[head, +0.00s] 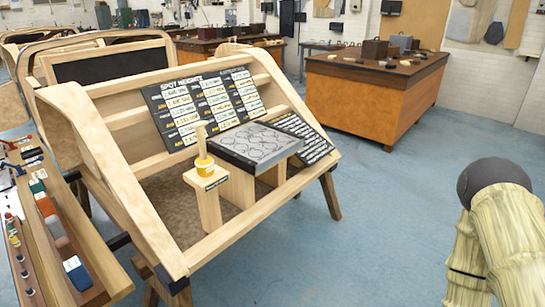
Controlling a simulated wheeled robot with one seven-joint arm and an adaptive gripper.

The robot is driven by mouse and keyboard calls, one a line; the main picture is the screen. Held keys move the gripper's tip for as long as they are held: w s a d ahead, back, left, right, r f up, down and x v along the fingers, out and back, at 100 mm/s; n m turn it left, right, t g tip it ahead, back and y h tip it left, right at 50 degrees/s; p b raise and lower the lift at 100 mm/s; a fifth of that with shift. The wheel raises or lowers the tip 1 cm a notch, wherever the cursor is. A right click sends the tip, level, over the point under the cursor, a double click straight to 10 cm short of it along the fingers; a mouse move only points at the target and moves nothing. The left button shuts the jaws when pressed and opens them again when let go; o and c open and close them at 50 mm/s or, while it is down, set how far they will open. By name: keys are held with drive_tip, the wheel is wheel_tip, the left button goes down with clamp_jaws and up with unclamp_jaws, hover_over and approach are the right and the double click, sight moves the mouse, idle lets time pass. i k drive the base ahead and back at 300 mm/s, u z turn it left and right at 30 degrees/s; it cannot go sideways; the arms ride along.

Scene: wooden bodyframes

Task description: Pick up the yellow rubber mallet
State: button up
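The yellow rubber mallet (205,166) stands at the middle of the head view, its yellow head low and its pale handle pointing up, slightly tilted. It rests on top of a light wooden post (207,197) inside the sloped wooden frame (112,172). The fingers of my gripper are not visible. A pale, wood-patterned jointed part with a dark round end stands at the right edge, apart from the mallet; it looks like my arm.
A grey-topped block (255,145) stands close right of the mallet. A dark "Spot Heights" board (205,105) leans behind. A tool-covered bench (78,245) is at the left. The blue floor (385,200) right of the frame is clear. An orange-brown workbench (365,100) stands beyond.

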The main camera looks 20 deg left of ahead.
sight(206, 167)
drive_tip(key=z, duration=2.05)
drive_tip(key=k, duration=1.95)
drive_tip(key=u, duration=2)
drive_tip(key=i, duration=0.75)
